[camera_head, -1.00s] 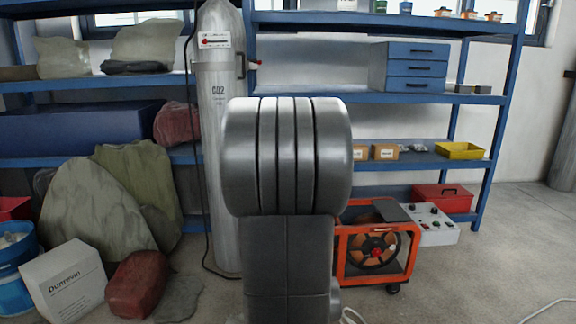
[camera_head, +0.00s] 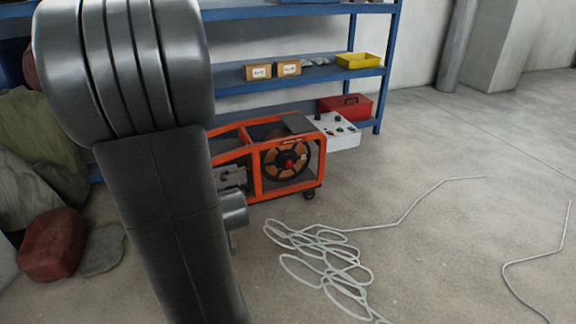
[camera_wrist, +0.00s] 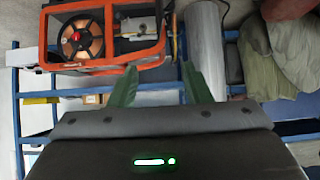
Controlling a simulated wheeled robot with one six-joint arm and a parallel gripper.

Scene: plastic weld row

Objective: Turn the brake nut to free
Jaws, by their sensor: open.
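An orange-framed wire feeder (camera_head: 256,188) stands on the floor before the shelf. A dark spool with copper-coloured wire (camera_head: 276,172) sits in it, and a small red nut (camera_head: 289,163) is at the spool's centre. In the wrist view, which looks upside down, the feeder (camera_wrist: 108,66) is at the upper left, with the red nut (camera_wrist: 75,37) on the spool. My gripper (camera_wrist: 158,69) is open, its two green fingers apart with nothing between them, and the nut lies off to their left. In the head view my arm hides the gripper and the feeder's left side.
A white control box (camera_head: 338,131) and a red toolbox (camera_head: 346,106) stand right of the feeder. Loose white cable (camera_head: 322,248) lies coiled on the floor in front. A blue shelf (camera_head: 300,78) is behind. The floor at right is mostly clear.

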